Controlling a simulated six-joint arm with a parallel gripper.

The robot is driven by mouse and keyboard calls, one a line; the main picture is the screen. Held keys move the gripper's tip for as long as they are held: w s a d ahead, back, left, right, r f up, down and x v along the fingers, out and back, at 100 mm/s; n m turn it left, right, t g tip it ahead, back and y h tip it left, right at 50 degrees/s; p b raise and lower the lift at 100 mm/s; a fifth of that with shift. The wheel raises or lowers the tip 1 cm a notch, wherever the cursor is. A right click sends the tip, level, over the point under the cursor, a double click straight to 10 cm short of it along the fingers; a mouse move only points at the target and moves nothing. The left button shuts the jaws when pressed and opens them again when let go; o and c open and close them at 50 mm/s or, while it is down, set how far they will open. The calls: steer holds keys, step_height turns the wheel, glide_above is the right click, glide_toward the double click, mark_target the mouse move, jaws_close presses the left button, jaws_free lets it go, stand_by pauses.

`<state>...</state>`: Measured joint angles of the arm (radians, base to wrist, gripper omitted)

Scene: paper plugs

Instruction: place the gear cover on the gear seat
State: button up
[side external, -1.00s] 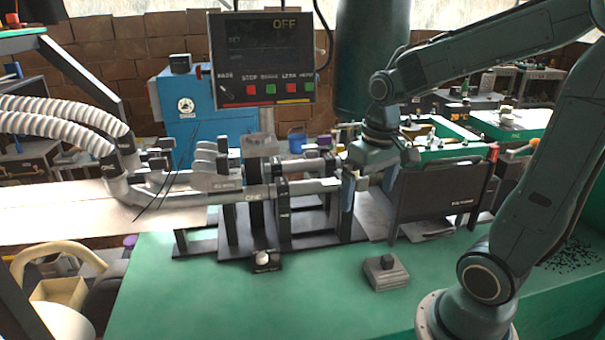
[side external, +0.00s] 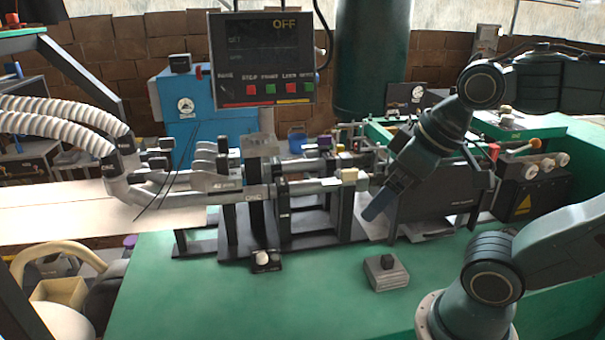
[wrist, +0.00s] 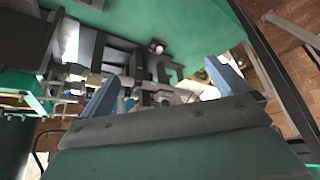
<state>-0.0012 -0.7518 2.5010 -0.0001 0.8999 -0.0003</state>
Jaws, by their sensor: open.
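My gripper (side external: 378,207) is at the right of the shaft assembly in the side view, tilted down to the left. In the wrist view its two blue fingers (wrist: 165,90) are wide apart with nothing held between them. A small cream and grey piece (side external: 348,176) sits at the right end of the horizontal shafts, on a black upright frame (side external: 345,215). It is a little left of and above my fingertips. I cannot tell for sure whether this piece is the gear cover, or which part is the gear seat.
A small grey box with a dark knob (side external: 386,272) stands on the green table (side external: 300,305). A black switch block with a white knob (side external: 264,260) is by the frame's foot. A dark panel (side external: 440,200) stands behind my gripper. The table's front is clear.

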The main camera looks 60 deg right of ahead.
stand_by(0.4)
steer(key=d+f+n+g+y, duration=0.2)
steer(key=d+f+n, duration=0.7)
steer(key=d+f, duration=0.9)
steer(key=shift+s+d+g, duration=0.2)
steer(key=shift+d+g, duration=0.3)
steer(key=shift+g, duration=0.2)
steer(key=shift+f, duration=0.1)
glide_above(389, 258)
steer(key=s+d, duration=0.1)
steer(key=shift+f, duration=2.75)
steer(key=shift+x, duration=1.4)
steer(key=shift+f, duration=0.1)
